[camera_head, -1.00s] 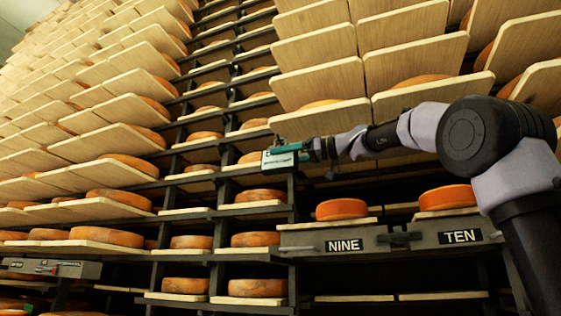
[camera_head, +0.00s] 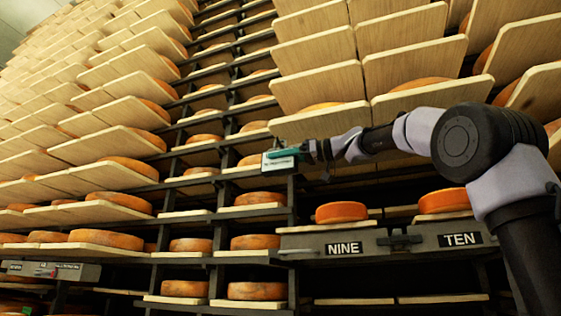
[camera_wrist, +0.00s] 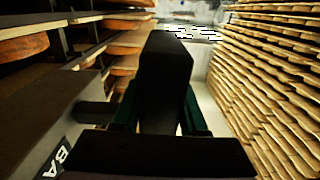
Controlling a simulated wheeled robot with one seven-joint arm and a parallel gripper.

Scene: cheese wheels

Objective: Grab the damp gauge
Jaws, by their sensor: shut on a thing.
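My gripper (camera_head: 280,153), with teal fingers, is at the dark shelf post in the middle of the head view. It reaches in from the right, beside a small white label plate. In the wrist view its green fingers (camera_wrist: 161,118) stand on either side of a tall black block (camera_wrist: 165,70), and they are shut on it. The block appears to be the damp gauge; no dial or marking shows on it. In the head view I cannot make the gauge out.
A lettered plate (camera_wrist: 60,160) lies close at left in the wrist view. Grey drawers marked NINE (camera_head: 344,248) and TEN (camera_head: 460,239) bear orange cheese wheels below my arm. Shelves with cheese wheels and tilted boards fill both sides. A paler gap shows ahead in the wrist view.

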